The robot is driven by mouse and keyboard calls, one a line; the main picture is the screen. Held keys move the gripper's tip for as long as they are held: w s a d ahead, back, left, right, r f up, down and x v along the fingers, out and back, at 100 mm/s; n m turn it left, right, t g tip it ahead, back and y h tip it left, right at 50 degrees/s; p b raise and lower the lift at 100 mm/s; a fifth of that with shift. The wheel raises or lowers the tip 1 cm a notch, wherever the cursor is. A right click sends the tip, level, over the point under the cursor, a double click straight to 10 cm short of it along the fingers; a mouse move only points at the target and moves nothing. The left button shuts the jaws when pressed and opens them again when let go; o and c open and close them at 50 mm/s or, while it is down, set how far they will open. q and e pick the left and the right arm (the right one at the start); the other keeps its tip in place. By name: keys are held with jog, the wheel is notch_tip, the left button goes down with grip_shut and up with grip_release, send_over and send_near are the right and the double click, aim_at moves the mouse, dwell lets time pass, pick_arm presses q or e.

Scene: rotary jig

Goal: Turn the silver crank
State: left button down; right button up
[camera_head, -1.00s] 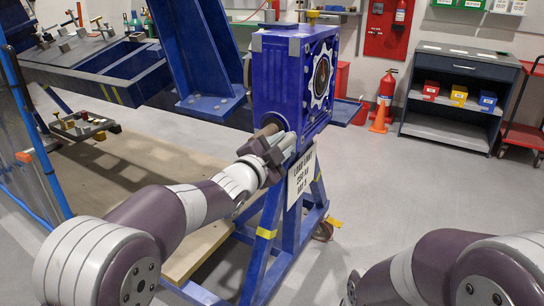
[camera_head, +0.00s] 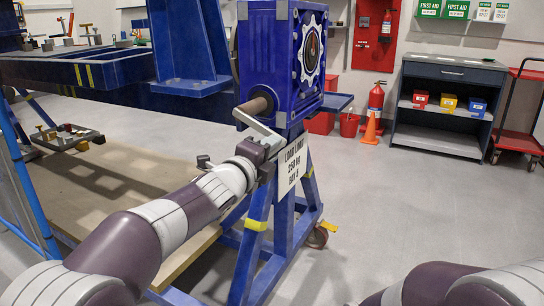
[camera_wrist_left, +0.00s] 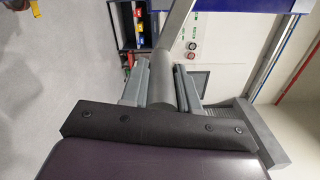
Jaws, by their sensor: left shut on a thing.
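The silver crank (camera_head: 256,122) sticks out from a brown shaft on the near side of the blue gearbox (camera_head: 284,62). Its flat arm slopes down to the right from the shaft. My left gripper (camera_head: 264,148) is at the arm's lower end, below the shaft, and covers the handle in the head view. In the left wrist view, the gripper (camera_wrist_left: 161,88) has its two fingers on either side of the round grey handle (camera_wrist_left: 161,75), shut on it. The crank arm runs up from the handle there. My right gripper is out of view; only part of my right arm shows at lower right.
The blue stand (camera_head: 284,215) with a load limit sign (camera_head: 292,163) is right beside my left gripper. A blue beam frame (camera_head: 110,72) fills the left. An orange cone (camera_head: 371,129) and a shelf cabinet (camera_head: 446,105) stand behind. The floor at right is clear.

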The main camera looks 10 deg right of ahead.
pick_arm(q)
jog(key=shift+w+a+f+m+b, duration=0.1)
jog(key=shift+f+m+b, duration=0.2)
jog(key=shift+f, duration=0.1)
jog(key=shift+w+a+f+m+b, duration=0.1)
jog(key=shift+f+m+b, duration=0.2)
jog(key=shift+f, duration=0.1)
jog(key=c, duration=0.8)
grip_release()
jog(key=shift+c, duration=0.2)
jog(key=shift+r, duration=0.1)
